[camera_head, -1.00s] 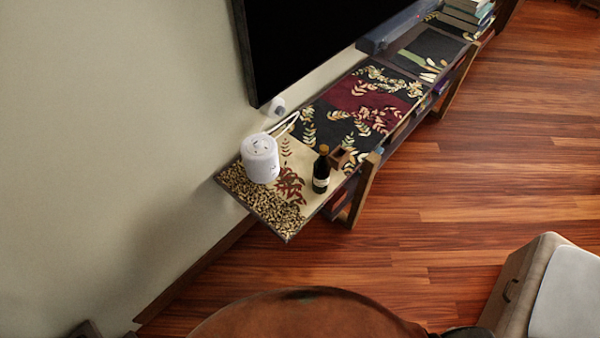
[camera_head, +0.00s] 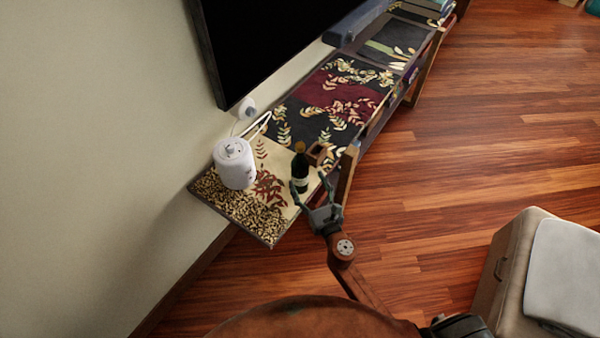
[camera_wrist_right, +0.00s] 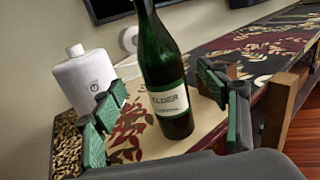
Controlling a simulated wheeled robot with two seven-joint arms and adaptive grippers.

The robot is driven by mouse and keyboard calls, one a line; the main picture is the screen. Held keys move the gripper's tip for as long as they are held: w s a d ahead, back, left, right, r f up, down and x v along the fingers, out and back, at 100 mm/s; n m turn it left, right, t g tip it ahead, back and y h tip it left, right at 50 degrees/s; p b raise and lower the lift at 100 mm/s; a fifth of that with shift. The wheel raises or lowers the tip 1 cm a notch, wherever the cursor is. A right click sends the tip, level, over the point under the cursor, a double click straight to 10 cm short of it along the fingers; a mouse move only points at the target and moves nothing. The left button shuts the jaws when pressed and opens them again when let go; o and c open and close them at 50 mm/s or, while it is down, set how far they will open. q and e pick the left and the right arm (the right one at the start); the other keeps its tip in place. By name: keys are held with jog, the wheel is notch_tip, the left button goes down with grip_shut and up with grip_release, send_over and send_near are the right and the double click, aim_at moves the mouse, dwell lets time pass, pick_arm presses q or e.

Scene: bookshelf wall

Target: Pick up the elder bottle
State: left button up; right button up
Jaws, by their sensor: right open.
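The elder bottle (camera_head: 300,170) is dark, with a pale label, and stands upright near the front edge of the patterned shelf top (camera_head: 222,200). In the right wrist view the bottle (camera_wrist_right: 165,75) is green glass, its label reading "ELDER", and its top is cut off by the frame. My right gripper (camera_head: 310,188) is open at the bottle's near side. In the right wrist view its fingers (camera_wrist_right: 165,108) are spread to the left and right of the bottle, with visible gaps. My left gripper is not in view.
A white cylindrical device (camera_head: 235,165) stands left of the bottle, also seen in the right wrist view (camera_wrist_right: 86,80). A black screen (camera_head: 270,40) hangs above the shelf. Wooden floor (camera_head: 450,150) lies open to the right.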

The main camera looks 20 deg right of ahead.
aim_at(300, 166)
jog(key=w, duration=0.7)
jog(key=shift+w+a+f, duration=0.15)
jog(key=shift+a, duration=0.1)
grip_shut()
dwell(0.6)
